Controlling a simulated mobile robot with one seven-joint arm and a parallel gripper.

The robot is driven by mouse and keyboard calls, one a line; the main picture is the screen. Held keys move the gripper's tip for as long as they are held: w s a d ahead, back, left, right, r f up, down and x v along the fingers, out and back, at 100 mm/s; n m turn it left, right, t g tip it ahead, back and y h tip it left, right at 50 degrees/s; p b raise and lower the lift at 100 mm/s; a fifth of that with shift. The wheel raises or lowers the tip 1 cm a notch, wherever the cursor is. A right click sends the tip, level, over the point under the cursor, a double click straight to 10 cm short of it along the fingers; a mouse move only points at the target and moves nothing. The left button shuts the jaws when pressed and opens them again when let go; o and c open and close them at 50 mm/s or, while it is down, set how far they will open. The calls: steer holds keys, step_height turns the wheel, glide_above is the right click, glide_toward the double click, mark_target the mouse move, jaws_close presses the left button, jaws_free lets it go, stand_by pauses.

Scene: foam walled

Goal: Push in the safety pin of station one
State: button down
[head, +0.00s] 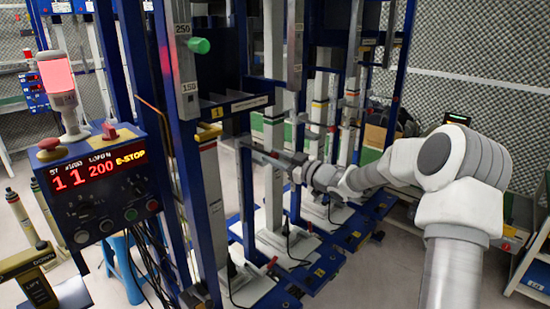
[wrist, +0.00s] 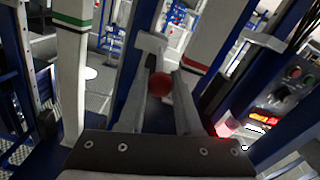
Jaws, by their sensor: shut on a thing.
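Station one is the blue and grey frame with a yellow "1" label (head: 216,113) left of centre in the head view. My gripper (head: 262,154) reaches in from the right, level with the frame just below that label. In the wrist view my gripper (wrist: 166,80) has its two light fingers closed around a red ball knob (wrist: 159,84), apparently the head of the safety pin. The pin's shaft and its hole are hidden, so I cannot tell how deep it sits. A green knob (head: 198,46) sticks out of the upright higher up.
A blue control box (head: 100,185) stands at the left with a lit red display reading "11", "200" and "E-STOP". A red lamp (head: 56,75) glows on it. More blue frames stand behind and right of station one. Cables lie on the base plates below.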

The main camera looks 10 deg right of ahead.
mark_target(254, 148)
steer(key=p+x, duration=0.1)
steer(key=x, duration=0.7)
steer(key=shift+w+a, duration=0.1)
steer(key=shift+w, duration=0.05)
steer(key=shift+w+r, duration=0.1)
steer(key=shift+r, duration=0.05)
steer(key=shift+a, duration=0.1)
steer(key=c, duration=0.6)
jaws_free()
steer(key=shift+w, duration=0.1)
steer(key=p+v, duration=0.1)
steer(key=v, duration=1.6)
steer(key=shift+s, duration=0.2)
